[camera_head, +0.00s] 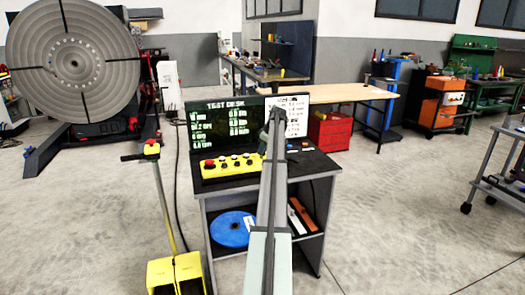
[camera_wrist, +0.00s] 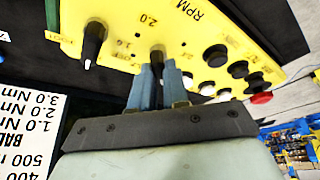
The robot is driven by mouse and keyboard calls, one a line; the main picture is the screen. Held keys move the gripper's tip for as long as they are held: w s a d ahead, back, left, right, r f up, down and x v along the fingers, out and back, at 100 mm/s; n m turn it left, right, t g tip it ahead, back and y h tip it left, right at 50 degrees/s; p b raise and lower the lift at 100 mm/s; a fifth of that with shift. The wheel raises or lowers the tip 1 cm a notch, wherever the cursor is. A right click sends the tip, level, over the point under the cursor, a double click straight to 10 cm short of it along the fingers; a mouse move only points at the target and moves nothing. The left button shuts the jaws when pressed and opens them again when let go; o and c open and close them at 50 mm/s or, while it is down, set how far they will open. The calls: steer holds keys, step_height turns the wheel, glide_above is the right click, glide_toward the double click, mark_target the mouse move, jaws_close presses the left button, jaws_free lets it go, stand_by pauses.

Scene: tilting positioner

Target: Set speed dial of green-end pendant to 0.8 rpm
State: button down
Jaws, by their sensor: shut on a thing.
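The yellow pendant (camera_head: 228,167) lies on the dark test desk, with its right part hidden behind my arm in the head view.
Beside the held knob stands another black pointer knob (camera_wrist: 93,42). Several black buttons and a red button (camera_wrist: 261,98) lie to the right. A white printed card (camera_wrist: 28,125) is near the gripper. The desk's dark screen (camera_head: 222,125) rises behind the pendant.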

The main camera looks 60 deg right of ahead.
steer(key=shift+n, duration=0.3)
steer(key=c, duration=1.1)
jaws_free()
steer(key=v, duration=1.4)
steer(key=shift+w+d, duration=0.1)
steer(key=shift+d, duration=0.05)
steer(key=shift+f, duration=0.1)
